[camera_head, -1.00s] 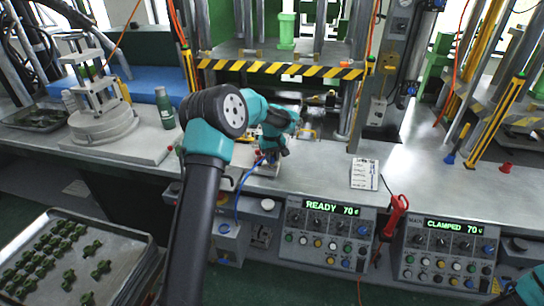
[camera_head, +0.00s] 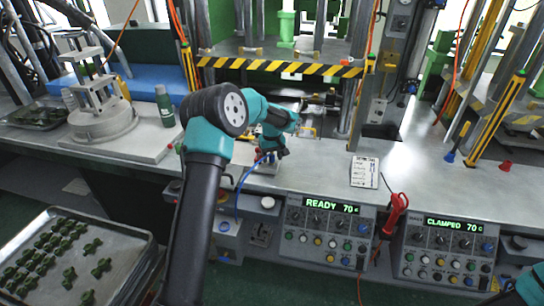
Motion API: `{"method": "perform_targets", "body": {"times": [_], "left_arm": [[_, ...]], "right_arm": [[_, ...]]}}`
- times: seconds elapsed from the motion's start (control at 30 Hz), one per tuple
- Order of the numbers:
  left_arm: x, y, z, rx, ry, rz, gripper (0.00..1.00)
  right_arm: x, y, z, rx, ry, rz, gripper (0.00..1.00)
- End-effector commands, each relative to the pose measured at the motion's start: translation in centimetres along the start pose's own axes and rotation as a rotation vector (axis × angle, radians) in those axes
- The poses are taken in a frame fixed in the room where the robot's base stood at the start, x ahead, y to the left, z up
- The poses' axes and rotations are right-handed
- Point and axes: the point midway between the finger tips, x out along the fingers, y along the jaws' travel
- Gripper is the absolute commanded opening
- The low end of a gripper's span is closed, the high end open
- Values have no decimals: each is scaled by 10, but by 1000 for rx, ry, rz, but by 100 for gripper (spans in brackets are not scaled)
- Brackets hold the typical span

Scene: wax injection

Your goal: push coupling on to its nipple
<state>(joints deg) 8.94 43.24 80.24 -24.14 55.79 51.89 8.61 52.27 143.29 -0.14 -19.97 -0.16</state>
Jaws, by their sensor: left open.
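My left gripper (camera_head: 268,160) is above the front edge of the bench, below the striped press bar. It is open. A blue hose (camera_head: 239,186) rises from the bench front to the gripper's fingers. A small red part (camera_head: 256,153) shows just left of the fingers. The coupling and its nipple are too small and too covered by the gripper to tell apart, so I cannot tell if they are joined. My right gripper is out of view; only a teal bit of my right arm shows at the lower right corner.
A control box (camera_head: 325,232) reading READY 70 and another (camera_head: 447,250) reading CLAMPED 70 hang on the bench front. A red-handled tool (camera_head: 395,214) hangs between them. A paper card (camera_head: 365,171) lies right of the gripper. A tray of green pieces (camera_head: 125,240) is lower left.

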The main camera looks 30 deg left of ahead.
Motion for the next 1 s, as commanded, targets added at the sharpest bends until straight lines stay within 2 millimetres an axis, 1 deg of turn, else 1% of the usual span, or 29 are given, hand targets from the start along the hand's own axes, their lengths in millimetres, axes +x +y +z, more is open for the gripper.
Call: {"method": "perform_targets", "body": {"times": [0.17, 0.27, 0.37, 0.47, 1.0], "left_arm": [[-4, 0, 0, 0, 1, 1, 54], [-13, 0, 0, 0, 2, 1, 54], [-26, 0, 0, 0, 3, 2, 54], [-43, 0, -1, -1, 3, 2, 54], [-146, 1, 0, 0, 3, 3, 54]], "right_arm": [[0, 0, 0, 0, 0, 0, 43], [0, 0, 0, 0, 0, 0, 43], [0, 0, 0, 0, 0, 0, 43], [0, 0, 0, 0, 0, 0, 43], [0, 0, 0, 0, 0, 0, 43]]}}
